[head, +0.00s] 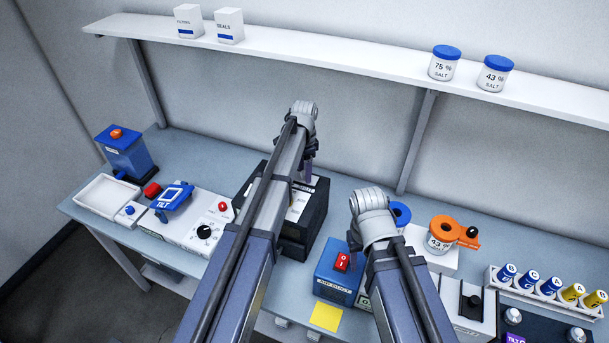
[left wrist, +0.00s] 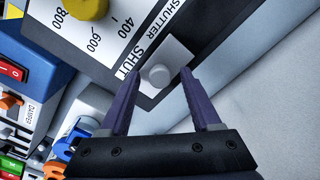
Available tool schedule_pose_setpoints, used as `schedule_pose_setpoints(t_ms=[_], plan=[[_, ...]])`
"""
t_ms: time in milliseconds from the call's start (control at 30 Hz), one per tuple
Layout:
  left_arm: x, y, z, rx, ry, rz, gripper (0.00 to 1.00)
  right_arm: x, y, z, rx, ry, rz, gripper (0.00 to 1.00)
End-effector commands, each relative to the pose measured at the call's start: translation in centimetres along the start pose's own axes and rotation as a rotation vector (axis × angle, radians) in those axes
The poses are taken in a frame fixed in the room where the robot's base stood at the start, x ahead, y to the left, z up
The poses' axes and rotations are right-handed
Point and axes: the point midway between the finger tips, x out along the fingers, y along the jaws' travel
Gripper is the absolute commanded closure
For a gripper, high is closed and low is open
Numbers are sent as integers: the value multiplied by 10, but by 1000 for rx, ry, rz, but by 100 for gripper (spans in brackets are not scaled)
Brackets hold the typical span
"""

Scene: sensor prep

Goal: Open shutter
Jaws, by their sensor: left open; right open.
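The shutter is a white plate (left wrist: 172,62) with a round grey knob (left wrist: 158,77), on a black box (left wrist: 218,18) lettered SHUTTER in the left wrist view. In the head view the black box (head: 317,215) stands mid-bench, partly hidden by my left arm. My left gripper (left wrist: 158,73) is open, with one purple finger on each side of the knob; I cannot tell whether they touch it. In the head view this gripper (head: 307,172) points down over the box. My right gripper (head: 355,240) is open, above the blue supply box (head: 338,275), its fingers mostly hidden.
A yellow knob (left wrist: 88,6) and a printed scale are near the shutter. A jar with an orange lid (head: 440,235) and a battery-like row of cylinders (head: 548,286) stand right. A blue TILT device (head: 172,196) and white tray (head: 102,215) are left. A shelf (head: 290,45) runs above.

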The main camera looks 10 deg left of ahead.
Motion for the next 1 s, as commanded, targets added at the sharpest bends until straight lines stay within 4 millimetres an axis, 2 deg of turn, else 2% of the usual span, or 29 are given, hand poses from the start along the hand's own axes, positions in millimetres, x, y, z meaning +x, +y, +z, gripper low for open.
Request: schedule_pose_setpoints(t_ms=[200, 767, 800, 1000], plan=[[0, 0, 0, 0, 0, 0, 36, 0, 0, 0, 0, 0, 0, 50], [0, 0, 0, 0, 0, 0, 98, 0, 0, 0, 0, 0, 0, 50], [0, 0, 0, 0, 0, 0, 100, 0, 0, 0, 0, 0, 0, 50], [0, 0, 0, 0, 0, 0, 100, 0, 0, 0, 0, 0, 0, 50]])
